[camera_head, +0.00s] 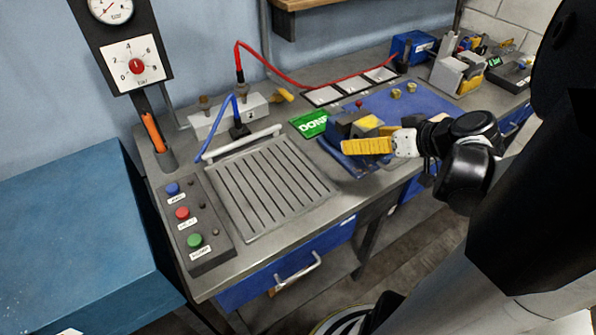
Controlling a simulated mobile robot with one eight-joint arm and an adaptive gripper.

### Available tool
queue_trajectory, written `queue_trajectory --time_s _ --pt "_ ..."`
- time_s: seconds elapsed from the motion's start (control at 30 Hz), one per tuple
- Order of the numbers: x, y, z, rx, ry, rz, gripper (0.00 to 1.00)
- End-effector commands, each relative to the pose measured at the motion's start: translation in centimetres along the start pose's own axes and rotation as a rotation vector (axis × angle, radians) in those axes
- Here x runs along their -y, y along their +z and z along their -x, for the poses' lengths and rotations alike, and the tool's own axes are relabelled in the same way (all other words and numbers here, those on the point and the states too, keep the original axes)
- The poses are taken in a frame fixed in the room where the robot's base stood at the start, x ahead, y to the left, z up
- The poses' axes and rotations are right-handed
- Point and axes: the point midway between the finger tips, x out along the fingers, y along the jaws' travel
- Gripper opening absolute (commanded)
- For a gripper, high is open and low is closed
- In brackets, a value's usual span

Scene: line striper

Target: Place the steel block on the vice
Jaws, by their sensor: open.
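My gripper (357,134), with yellow ribbed fingers and a white wrist piece, reaches in from the right and is open. Its fingers are over a blue vice (348,163) near the front edge of the steel bench. A yellow patch behind the near finger looks like the far finger. A grey shape shows around the fingers on the vice; I cannot tell whether it is the steel block or a vice jaw. The near finger hides part of the vice and whatever is between the fingers.
A green DONE sign (312,124) stands left of the vice. A slotted tray (262,190) and button panel (190,222) lie further left. A blue mat (425,97) with brass pieces is behind. A grey machine (455,74) stands back right. Red and blue hoses cross the back.

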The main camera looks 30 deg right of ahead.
Motion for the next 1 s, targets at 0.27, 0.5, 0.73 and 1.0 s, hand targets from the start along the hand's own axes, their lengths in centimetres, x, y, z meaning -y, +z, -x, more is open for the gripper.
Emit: queue_trajectory --time_s 0.27,0.5,0.73,1.0 --pt "14.0 1.6 -2.3 0.317 0.031 -0.037 0.89" --pt "20.7 2.6 -0.3 0.355 0.139 0.013 0.89" --pt "22.4 2.5 0.7 0.327 0.173 0.033 0.89" --pt "22.4 2.5 0.7 0.325 0.175 0.03 0.89"
